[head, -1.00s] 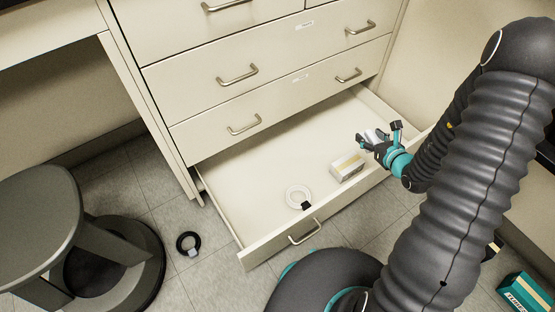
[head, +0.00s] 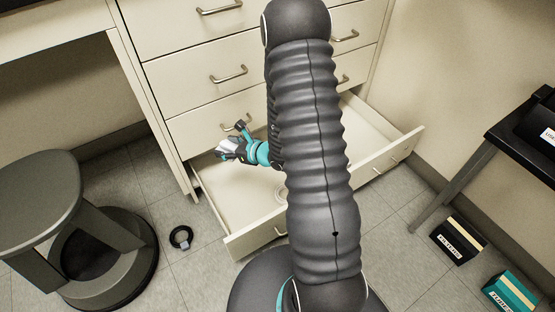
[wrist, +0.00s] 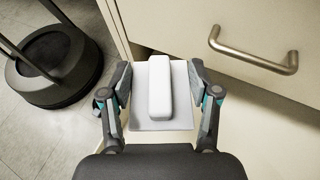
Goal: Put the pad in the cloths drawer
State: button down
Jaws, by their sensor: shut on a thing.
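My gripper (head: 236,143) is shut on the pad (head: 229,146), at the left end of the open bottom drawer (head: 232,192) in the head view. In the wrist view the pad (wrist: 178,110) is a white square plate with a raised white bar along its middle. Both fingers of my gripper (wrist: 160,92) press on its sides. The pad is close to the cabinet's drawer fronts.
A grey stool (head: 45,185) stands on the left. Two labelled boxes, one black (head: 458,240) and one teal (head: 511,293), are at the right, near a dark table (head: 520,135). The closed drawers' handles (head: 229,74) stick out.

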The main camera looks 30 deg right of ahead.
jog(key=s+a+n+g+y, duration=0.3)
jog(key=a+n+g+y, duration=0.15)
jog(key=a, duration=0.25)
jog(key=n+g+h+b, duration=0.4)
jog(key=n+g+h, duration=0.2)
jog(key=n+g, duration=1.4)
send_over(261, 222)
jog(key=shift+t, duration=0.25)
notch_tip(261, 222, down, 7)
jog(key=shift+r, duration=0.1)
jog(key=w+d+f+n+t+h+b, duration=0.15)
jog(key=w+d+n+h, duration=0.5)
jog(key=d, duration=0.65)
jog(key=w+d+n+t+h+b, duration=0.2)
jog(key=w+d+n+t+h, duration=0.1)
jog(key=d+n+h, duration=0.85)
jog(key=w+d+f+n+t+b, duration=0.1)
jog(key=w+d+n+t+b, duration=0.1)
jog(key=w+d+t, duration=0.3)
jog(key=shift+g+h, duration=0.25)
jog(key=shift+g, duration=0.3)
jog(key=shift+w+d+f+b, duration=0.1)
jog(key=shift+w+f+b, duration=0.2)
jog(key=shift+f, duration=1.4)
jog(key=shift+w+d+f+b, duration=0.15)
jog(key=shift+f+b, duration=0.25)
jog(key=shift+f, duration=1.25)
jog(key=shift+w+d+f+b, duration=0.1)
jog(key=shift+f+b, duration=0.25)
jog(key=shift+f, duration=1.35)
